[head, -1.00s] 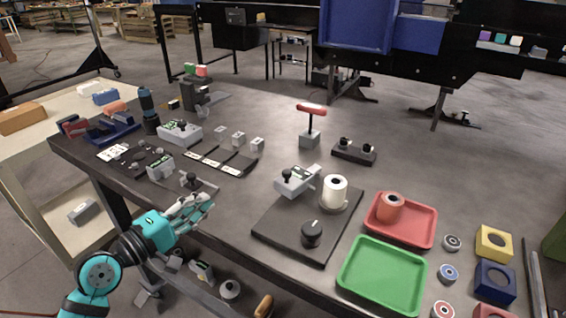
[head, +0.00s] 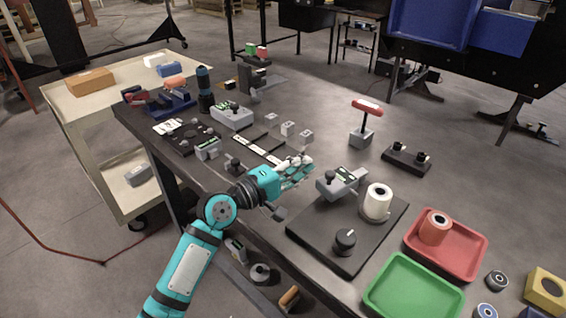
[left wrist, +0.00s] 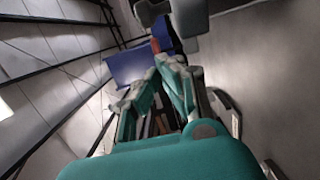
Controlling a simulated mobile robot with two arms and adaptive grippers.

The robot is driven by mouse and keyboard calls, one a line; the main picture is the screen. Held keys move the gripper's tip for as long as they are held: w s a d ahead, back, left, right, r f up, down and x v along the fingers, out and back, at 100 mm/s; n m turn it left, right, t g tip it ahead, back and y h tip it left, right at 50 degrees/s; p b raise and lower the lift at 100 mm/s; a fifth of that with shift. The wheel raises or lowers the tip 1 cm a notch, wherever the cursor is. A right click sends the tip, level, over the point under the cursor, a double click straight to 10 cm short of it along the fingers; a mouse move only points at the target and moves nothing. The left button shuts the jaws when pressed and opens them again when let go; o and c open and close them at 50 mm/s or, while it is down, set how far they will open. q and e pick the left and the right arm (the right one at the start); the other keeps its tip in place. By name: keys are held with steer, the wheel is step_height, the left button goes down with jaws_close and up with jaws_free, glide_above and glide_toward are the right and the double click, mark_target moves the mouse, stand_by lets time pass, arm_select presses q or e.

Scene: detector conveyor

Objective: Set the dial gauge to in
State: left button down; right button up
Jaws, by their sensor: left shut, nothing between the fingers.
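Several small grey meters show in the head view, and I cannot tell for certain which is the dial gauge. My right gripper is not in view.
A black dial knob (head: 345,241) stands on the plate's front part. A green tray (head: 412,290) and a red tray (head: 470,262) lie to the right. A red-handled post (head: 361,135) stands behind. A cream cart (head: 72,118) is at left.

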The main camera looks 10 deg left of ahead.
arm_select(q)
steer(key=shift+s+d+r, duration=0.1)
steer(key=shift+s+d, duration=0.5)
steer(key=shift+d, duration=0.25)
steer(key=s+y+p, duration=0.1)
steer(key=p, duration=0.2)
steer(key=s+d+n+t+p, duration=0.1)
steer(key=p, duration=0.2)
steer(key=shift+s+d+r+y, duration=0.2)
steer(key=shift+d+r+y, duration=0.1)
steer(key=shift+y, duration=0.1)
steer(key=shift+s+d+f, duration=0.15)
steer(key=shift+s+f, duration=0.05)
steer(key=shift+s, duration=0.15)
steer(key=shift+w+f, duration=0.1)
